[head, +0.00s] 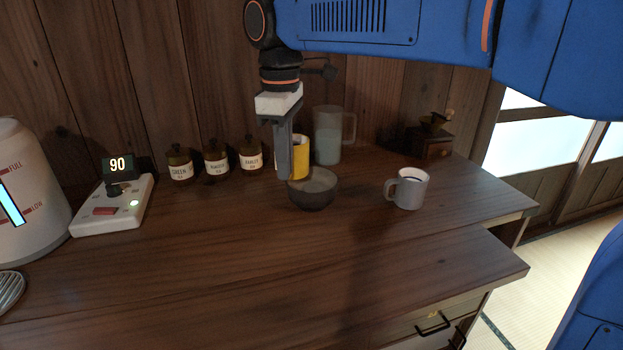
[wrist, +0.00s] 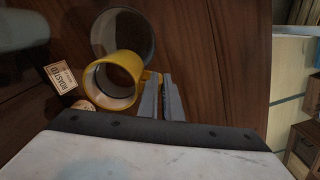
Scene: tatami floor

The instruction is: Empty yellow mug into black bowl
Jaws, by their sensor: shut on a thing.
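The yellow mug (head: 302,158) is just behind the black bowl (head: 312,194) in the head view, partly hidden by my gripper (head: 284,174). The mug looks about upright there. In the wrist view, my gripper (wrist: 161,84) is shut on the handle side of the yellow mug (wrist: 134,66), whose mouth faces the camera. The inside looks grey, and I cannot tell what it holds. The black bowl (wrist: 143,22) shows partly behind the mug there. The bowl stands upright on the counter. I cannot tell whether the mug touches the counter or the bowl.
A grey mug (head: 410,190) stands right of the bowl. A clear jug (head: 329,138) is close behind, right of the yellow mug. Several labelled jars (head: 216,162) line the wall. The front counter is clear.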

